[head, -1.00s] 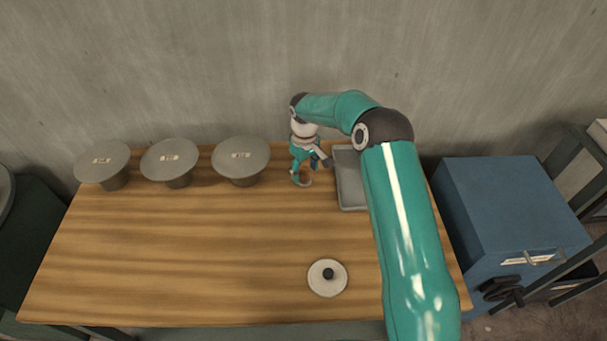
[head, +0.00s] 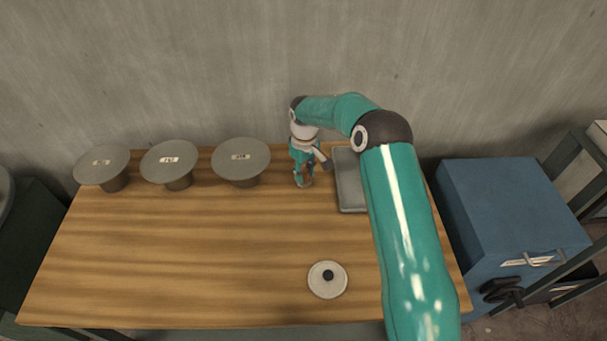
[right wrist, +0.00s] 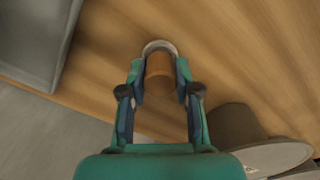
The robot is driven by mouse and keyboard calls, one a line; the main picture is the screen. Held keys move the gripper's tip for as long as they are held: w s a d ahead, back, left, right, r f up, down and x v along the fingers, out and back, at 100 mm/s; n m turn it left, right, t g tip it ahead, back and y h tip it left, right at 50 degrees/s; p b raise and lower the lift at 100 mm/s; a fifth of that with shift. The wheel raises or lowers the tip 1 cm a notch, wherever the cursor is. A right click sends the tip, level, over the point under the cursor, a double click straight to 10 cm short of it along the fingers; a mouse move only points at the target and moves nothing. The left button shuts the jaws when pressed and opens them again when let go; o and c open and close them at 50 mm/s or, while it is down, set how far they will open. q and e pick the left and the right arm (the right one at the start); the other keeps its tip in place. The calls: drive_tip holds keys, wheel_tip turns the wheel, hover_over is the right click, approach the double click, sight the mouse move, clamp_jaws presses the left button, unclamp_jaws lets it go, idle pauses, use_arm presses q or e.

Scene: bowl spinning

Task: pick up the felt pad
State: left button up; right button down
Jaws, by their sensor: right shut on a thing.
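A brown cylinder with a pale grey round rim at its far end, which I take to be the felt pad (right wrist: 159,66), is between the fingertips of my right gripper (right wrist: 160,80) in the right wrist view. The fingers are shut on its sides. In the head view my right gripper (head: 303,181) points down at the table's back edge, left of the grey tray, and the pad is mostly hidden there. I cannot tell whether the pad touches the table. My left gripper is not in view.
A grey tray (head: 352,208) is right of my gripper; it also shows in the right wrist view (right wrist: 35,40). Three labelled grey round stands (head: 241,160) line the back left. A white disc with a black knob (head: 340,284) lies near the front. The middle table (head: 190,245) is clear.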

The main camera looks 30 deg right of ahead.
drive_tip(key=shift+r, duration=0.55)
wheel_tip(320, 180, up, 9)
drive_tip(key=shift+w+r+b, duration=0.1)
drive_tip(key=shift+r+b, duration=0.05)
drive_tip(key=shift+b, duration=0.65)
wheel_tip(320, 180, up, 10)
drive_tip(key=f, duration=0.1)
hover_over(304, 170)
drive_tip(key=shift+r+p, duration=0.25)
drive_tip(key=shift+p, duration=0.15)
drive_tip(key=c, duration=1.5)
unclamp_jaws()
drive_tip(key=shift+c, duration=0.2)
drive_tip(key=c, duration=0.3)
